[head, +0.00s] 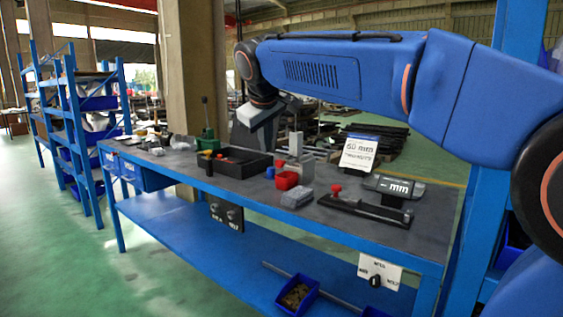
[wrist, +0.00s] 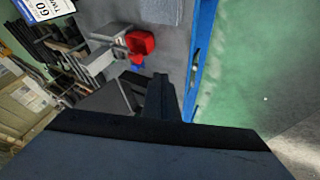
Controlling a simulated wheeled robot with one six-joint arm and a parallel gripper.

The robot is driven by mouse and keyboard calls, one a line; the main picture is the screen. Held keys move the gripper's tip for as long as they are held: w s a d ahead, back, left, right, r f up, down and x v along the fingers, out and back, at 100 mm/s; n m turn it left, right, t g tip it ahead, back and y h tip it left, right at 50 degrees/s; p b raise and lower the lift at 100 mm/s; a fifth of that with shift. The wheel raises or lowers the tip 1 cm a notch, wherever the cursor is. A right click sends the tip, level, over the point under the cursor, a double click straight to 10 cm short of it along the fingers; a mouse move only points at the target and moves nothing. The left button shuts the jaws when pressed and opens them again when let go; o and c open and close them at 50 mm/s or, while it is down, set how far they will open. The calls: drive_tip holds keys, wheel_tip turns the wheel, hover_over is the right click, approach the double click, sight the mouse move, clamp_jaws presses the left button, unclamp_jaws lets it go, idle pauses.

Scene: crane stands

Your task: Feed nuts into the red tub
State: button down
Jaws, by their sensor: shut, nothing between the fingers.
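A small red tub (head: 286,181) stands on the grey bench, in front of a light grey block-like fixture (head: 301,166). In the wrist view the red tub (wrist: 140,43) sits above the centre; its inside is too small to read. Brown bits (head: 296,295) lie in a blue bin on the lower shelf; I cannot tell if they are nuts. My gripper (head: 254,117) hangs above the back of the bench, apart from the tub. In the wrist view my gripper (wrist: 159,78) is shut and empty, with the tub beyond its tips.
A black tray (head: 237,172) lies left of the tub, with a blue piece (head: 270,173) between them. A grey ribbed block (head: 297,198) sits in front. To the right are a black red-knobbed fixture (head: 365,207), a grey gauge (head: 394,186) and a 60 mm sign (head: 358,152).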

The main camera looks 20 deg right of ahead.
sight(284, 160)
drive_tip(key=w+d+f, duration=0.4)
drive_tip(key=w+f, duration=0.3)
drive_tip(key=w, duration=0.1)
drive_tip(key=shift+w+d+f, duration=0.2)
drive_tip(key=shift+d+f, duration=0.1)
drive_tip(key=shift+f, duration=0.1)
idle(0.4)
drive_tip(key=shift+w+d, duration=0.75)
drive_tip(key=shift+d, duration=0.25)
drive_tip(key=shift+w+d, duration=0.7)
drive_tip(key=shift+d, duration=0.3)
drive_tip(key=shift+r, duration=0.1)
